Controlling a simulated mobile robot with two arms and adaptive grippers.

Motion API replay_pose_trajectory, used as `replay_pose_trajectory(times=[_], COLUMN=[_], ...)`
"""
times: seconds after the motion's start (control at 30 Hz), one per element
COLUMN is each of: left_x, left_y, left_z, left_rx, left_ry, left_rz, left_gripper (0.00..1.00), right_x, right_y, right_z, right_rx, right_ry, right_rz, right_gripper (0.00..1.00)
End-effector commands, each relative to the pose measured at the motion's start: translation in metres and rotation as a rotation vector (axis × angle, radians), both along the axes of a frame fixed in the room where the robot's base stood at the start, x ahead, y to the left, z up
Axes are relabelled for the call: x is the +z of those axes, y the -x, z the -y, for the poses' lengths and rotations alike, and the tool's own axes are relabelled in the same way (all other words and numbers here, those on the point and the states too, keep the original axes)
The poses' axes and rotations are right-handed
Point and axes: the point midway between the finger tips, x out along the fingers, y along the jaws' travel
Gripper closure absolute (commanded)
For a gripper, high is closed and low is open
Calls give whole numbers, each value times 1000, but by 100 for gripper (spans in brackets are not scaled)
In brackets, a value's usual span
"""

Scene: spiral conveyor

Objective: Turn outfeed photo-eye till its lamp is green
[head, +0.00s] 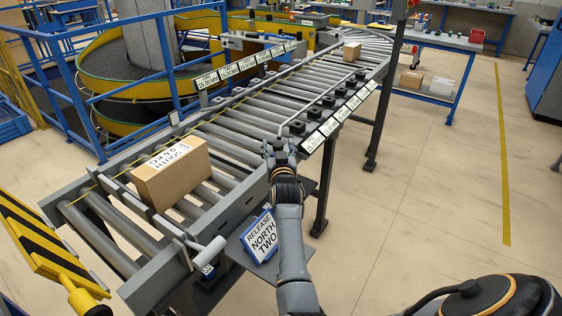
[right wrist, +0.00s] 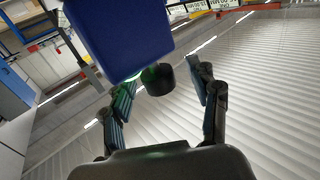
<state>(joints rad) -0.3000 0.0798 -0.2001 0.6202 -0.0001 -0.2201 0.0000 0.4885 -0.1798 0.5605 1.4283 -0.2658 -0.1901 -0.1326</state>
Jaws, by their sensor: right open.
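My right gripper (head: 279,148) is at the near side rail of the roller conveyor in the head view. In the right wrist view the gripper (right wrist: 167,80) is open, its two fingers apart on either side of a short dark cylinder (right wrist: 160,80). A large blue block (right wrist: 118,35) sits right by the cylinder and looks like the photo-eye's housing. A green glow shows at the cylinder's left side and on the left finger. The lamp itself is not clearly seen. In the head view my gripper hides the photo-eye. My left gripper is out of view.
A cardboard box (head: 171,174) lies on the near rollers, and a smaller box (head: 352,51) is farther along. A "Release North Two" sign (head: 263,240) is beside my right arm. A dark post (head: 385,95) stands to the right.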

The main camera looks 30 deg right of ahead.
Motion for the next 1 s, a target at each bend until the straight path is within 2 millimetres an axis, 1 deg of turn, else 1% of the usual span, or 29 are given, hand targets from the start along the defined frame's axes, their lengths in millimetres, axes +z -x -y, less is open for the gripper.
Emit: replay_pose_trajectory(times=[0.17,0.7,0.8,1.0], left_x=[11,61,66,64], left_y=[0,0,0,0], left_z=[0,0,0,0], left_rx=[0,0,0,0], left_ry=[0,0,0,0], left_rz=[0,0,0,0], left_gripper=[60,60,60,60], right_x=[12,67,72,70], right_y=[0,0,0,0], right_z=[0,0,0,0], right_rx=[0,0,0,0], right_ry=[0,0,0,0], right_rz=[1,1,1,0], right_gripper=[40,40,40,40])
